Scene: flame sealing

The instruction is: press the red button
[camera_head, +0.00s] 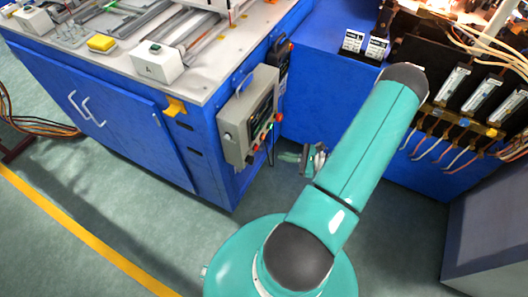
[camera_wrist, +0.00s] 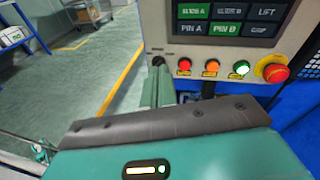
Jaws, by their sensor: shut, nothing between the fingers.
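The grey control box (camera_wrist: 225,45) fills the upper right of the wrist view. Its lower row holds a small red button (camera_wrist: 184,64), an orange button (camera_wrist: 212,65), a lit green button (camera_wrist: 239,68) and a larger red mushroom button (camera_wrist: 275,71) on a yellow base. My gripper (camera_wrist: 158,72) is shut and empty. Its tips appear just left of and below the small red button; I cannot tell whether they touch the panel. In the head view, the box (camera_head: 240,117) hangs on the blue cabinet's side, and my gripper (camera_head: 313,158) is right of it, partly hidden by my arm.
A black knob (camera_wrist: 158,60) sits at the panel's left end, and a dark display (camera_wrist: 225,20) is above the buttons. The blue cabinet (camera_head: 120,115) stands left. Machinery with cables (camera_head: 465,100) stands at right. Open floor (camera_wrist: 75,75) lies left of the box.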

